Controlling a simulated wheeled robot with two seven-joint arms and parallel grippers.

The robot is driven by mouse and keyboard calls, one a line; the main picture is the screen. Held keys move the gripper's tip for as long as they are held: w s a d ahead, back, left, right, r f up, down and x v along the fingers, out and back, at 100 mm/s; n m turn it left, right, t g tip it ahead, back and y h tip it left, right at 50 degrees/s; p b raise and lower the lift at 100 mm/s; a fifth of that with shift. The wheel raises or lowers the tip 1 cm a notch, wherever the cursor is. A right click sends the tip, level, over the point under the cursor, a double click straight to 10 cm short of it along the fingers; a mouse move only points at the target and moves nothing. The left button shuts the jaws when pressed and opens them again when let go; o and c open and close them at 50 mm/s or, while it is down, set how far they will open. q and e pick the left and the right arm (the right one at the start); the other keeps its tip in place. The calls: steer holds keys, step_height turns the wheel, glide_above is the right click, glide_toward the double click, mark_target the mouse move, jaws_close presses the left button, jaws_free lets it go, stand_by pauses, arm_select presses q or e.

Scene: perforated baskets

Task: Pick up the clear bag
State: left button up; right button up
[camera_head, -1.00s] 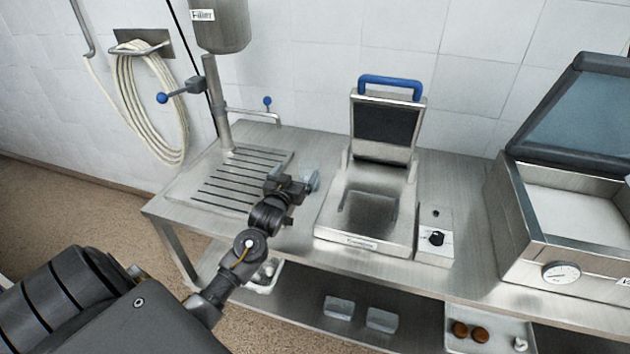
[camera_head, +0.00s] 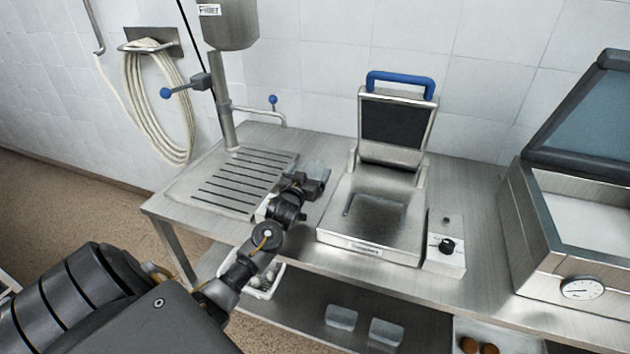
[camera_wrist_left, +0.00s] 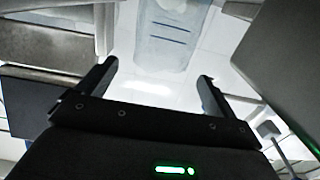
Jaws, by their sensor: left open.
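The clear bag (camera_head: 315,167) stands on the steel worktop (camera_head: 470,205), between the slotted drain plate and the sealer. It is see-through and partly hidden behind my left gripper (camera_head: 314,183) in the head view. In the left wrist view the bag (camera_wrist_left: 172,32) shows as a pale bluish shape with two dark lines, at the top, beyond the fingertips. My left gripper (camera_wrist_left: 158,76) has its fingers spread, with nothing between them. My right gripper is in neither view.
The sealer (camera_head: 345,243), with its blue-handled lid raised, stands just right of the gripper. A filler column (camera_head: 226,125) rises at the left behind the drain plate (camera_head: 190,192). An open chamber machine (camera_head: 535,245) stands at the right. Clear containers (camera_head: 341,318) sit on the lower shelf.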

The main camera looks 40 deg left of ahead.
mark_target(313, 166)
arm_select(q)
steer(key=shift+w+a, duration=0.15)
steer(key=shift+w, duration=0.4)
steer(key=p+x, duration=0.1)
steer(key=x, duration=0.4)
steer(key=shift+w+f+p, duration=0.1)
steer(key=shift+p, duration=0.3)
steer(key=c, duration=1.3)
steer(key=shift+c, duration=0.2)
